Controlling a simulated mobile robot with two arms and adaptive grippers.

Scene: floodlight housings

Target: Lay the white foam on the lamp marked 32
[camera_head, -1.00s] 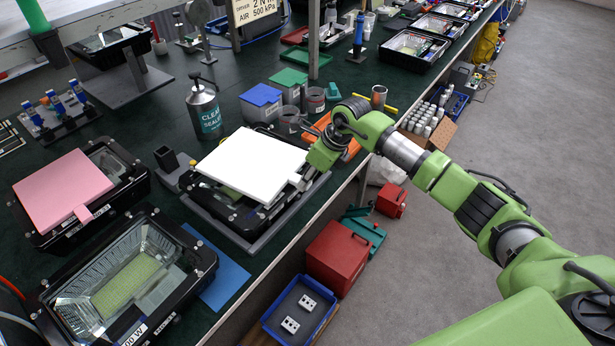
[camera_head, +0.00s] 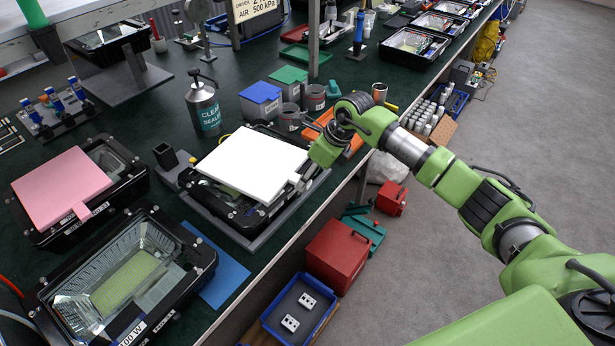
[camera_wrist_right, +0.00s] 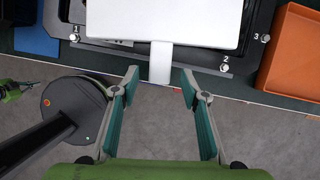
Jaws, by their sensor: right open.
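The white foam (camera_head: 250,163) is a flat square pad with a small tab on its near right side. It lies over the top of a black lamp (camera_head: 228,203) in the middle of the bench, leaving part of the front frame bare. The lamp's label is too small to read surely. My right gripper (camera_wrist_right: 160,82) is open, with its two fingers apart on either side of the foam's tab (camera_wrist_right: 160,63), not gripping it. In the head view the right gripper (camera_head: 304,182) is at the foam's near right corner. My left gripper is not in view.
A pink foam (camera_head: 62,187) lies on another lamp at the left. An uncovered lamp (camera_head: 125,280) stands at the front left. A sealer can (camera_head: 204,108), lidded tubs (camera_head: 262,98) and an orange tray (camera_wrist_right: 295,55) are near the white-covered lamp. The floor is right of the bench edge.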

